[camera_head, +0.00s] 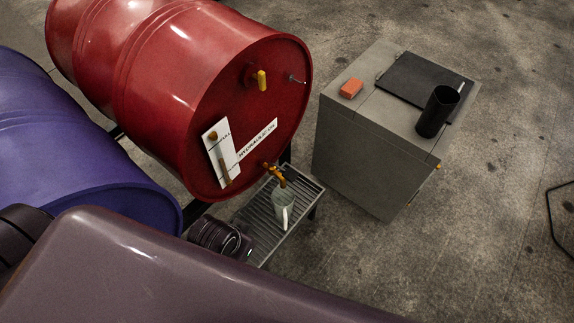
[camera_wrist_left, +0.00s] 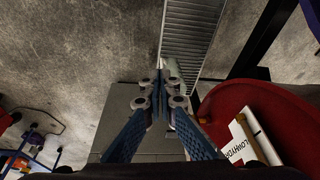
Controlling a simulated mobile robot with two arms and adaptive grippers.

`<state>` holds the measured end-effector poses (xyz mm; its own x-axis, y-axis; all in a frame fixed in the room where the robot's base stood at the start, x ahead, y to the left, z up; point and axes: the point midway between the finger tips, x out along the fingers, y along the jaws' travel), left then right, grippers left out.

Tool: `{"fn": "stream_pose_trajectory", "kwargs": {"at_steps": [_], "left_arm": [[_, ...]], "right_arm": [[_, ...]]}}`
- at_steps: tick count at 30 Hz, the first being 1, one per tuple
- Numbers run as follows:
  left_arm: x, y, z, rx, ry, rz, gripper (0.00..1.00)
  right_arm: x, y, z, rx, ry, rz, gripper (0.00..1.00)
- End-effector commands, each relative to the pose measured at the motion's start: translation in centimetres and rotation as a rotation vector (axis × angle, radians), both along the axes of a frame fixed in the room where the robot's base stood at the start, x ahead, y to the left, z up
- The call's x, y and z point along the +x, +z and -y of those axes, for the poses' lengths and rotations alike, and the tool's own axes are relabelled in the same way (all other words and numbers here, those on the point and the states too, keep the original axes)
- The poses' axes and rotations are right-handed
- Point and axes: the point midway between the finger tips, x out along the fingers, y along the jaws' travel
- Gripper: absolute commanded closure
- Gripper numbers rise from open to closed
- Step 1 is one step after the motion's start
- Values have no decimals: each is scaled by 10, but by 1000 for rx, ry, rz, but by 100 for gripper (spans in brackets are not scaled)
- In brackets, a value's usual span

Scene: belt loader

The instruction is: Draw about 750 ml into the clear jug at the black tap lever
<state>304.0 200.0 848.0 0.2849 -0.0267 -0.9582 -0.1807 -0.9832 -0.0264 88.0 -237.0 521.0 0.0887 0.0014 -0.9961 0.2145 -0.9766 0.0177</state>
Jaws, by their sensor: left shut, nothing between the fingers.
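The clear jug (camera_head: 291,213), with a pale handle, stands upright on a slatted drip tray (camera_head: 262,222) under a brass-coloured tap (camera_head: 273,170). The tap is low on the front of the red hydraulic oil drum (camera_head: 240,115). A dark piece at the tap looks like its lever (camera_head: 282,181). I cannot tell how much is in the jug. My left gripper (camera_wrist_left: 161,84) is shut and empty in the left wrist view, its fingertips overlapping a pale part of the jug (camera_wrist_left: 173,67). The tap is not clear there. My right gripper is not in view.
A blue drum (camera_head: 80,150) lies left.

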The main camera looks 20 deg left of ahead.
Motion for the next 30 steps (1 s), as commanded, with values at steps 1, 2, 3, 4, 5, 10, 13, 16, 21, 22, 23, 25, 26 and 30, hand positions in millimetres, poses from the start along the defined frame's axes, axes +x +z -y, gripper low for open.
{"fn": "stream_pose_trajectory", "kwargs": {"at_steps": [1,2,3,4,5,10,13,16,21,22,23,25,26,30], "left_arm": [[4,26,1,-3,-6,17,100],[6,36,2,-5,-9,26,100],[10,49,3,-9,-15,40,100],[13,58,4,-12,-21,50,100],[18,67,5,-15,-28,65,100],[61,96,21,-53,-97,176,100],[86,92,27,-77,-128,230,100],[110,86,31,-98,-153,281,100],[153,73,24,-127,-177,364,100],[161,70,21,-129,-178,379,100],[168,68,18,-135,-178,392,100],[185,64,9,-141,-178,424,100],[190,62,5,-143,-177,434,100],[206,60,-5,-154,-171,468,100]], "right_arm": [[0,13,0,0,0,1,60],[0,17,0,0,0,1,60],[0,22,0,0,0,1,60],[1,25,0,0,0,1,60],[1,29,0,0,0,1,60],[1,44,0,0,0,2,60],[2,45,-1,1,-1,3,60],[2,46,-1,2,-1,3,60],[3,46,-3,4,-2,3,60],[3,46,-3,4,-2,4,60],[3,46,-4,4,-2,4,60],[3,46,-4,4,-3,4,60],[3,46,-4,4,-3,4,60],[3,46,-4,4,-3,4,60]]}}
